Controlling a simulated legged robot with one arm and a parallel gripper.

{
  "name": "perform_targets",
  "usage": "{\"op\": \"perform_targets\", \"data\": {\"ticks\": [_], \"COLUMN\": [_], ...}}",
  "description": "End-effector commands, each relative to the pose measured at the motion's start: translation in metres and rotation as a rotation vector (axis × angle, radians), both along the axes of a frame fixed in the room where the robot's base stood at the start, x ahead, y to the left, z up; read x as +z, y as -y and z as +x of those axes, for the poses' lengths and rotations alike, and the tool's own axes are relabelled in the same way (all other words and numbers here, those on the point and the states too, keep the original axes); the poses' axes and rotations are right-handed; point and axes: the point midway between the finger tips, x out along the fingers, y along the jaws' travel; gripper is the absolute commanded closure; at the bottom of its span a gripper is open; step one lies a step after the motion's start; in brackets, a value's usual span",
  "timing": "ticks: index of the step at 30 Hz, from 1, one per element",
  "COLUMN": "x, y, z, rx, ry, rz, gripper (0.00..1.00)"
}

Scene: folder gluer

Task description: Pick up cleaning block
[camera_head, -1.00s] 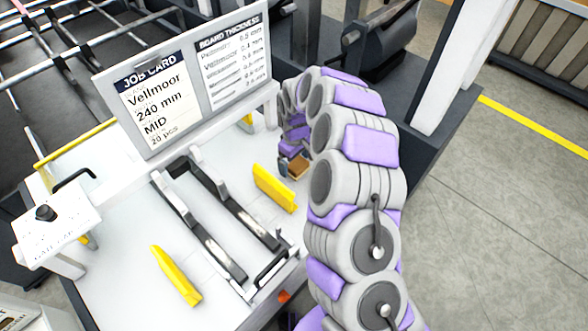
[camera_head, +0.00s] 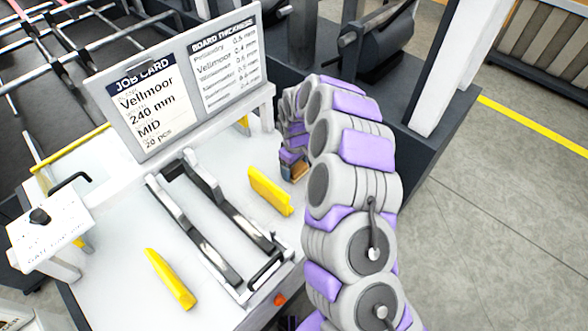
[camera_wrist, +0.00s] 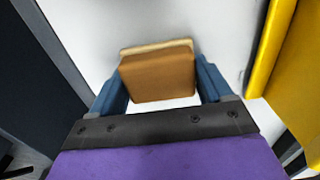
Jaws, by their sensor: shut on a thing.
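The cleaning block (camera_wrist: 158,75) is a brown block with a paler tan layer along its far side. In the wrist view it sits between the two blue fingers of my gripper (camera_wrist: 162,88), which is shut on it. In the head view a small part of the block (camera_head: 300,172) shows beside my gripper (camera_head: 291,170), right of a yellow bar. My arm hides much of the gripper there. White table surface shows beyond the block; I cannot tell whether the block touches it.
A yellow bar (camera_head: 270,191) stands close left of my gripper; it also shows in the wrist view (camera_wrist: 285,60). Dark rails (camera_head: 213,222) and another yellow bar (camera_head: 170,279) are farther left. A job card board (camera_head: 180,85) stands behind on the white table (camera_head: 115,240).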

Motion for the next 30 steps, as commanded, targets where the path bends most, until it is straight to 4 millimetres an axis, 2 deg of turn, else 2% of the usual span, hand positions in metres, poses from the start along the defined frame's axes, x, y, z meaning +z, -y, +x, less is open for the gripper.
{"op": "perform_targets", "data": {"ticks": [5,10,14,24,30], "x": [0.0,0.011,0.029,0.092,0.1], "y": [-0.003,-0.003,-0.002,-0.001,-0.003], "z": [0.0,0.001,0.001,0.001,0.0], "rx": [0.001,0.001,0.0,0.0,0.0], "ry": [0.001,0.002,0.002,0.004,-0.001], "rz": [-0.004,-0.002,-0.004,0.0,-0.004], "gripper": [0.53,0.53,0.53,0.53,0.53]}}
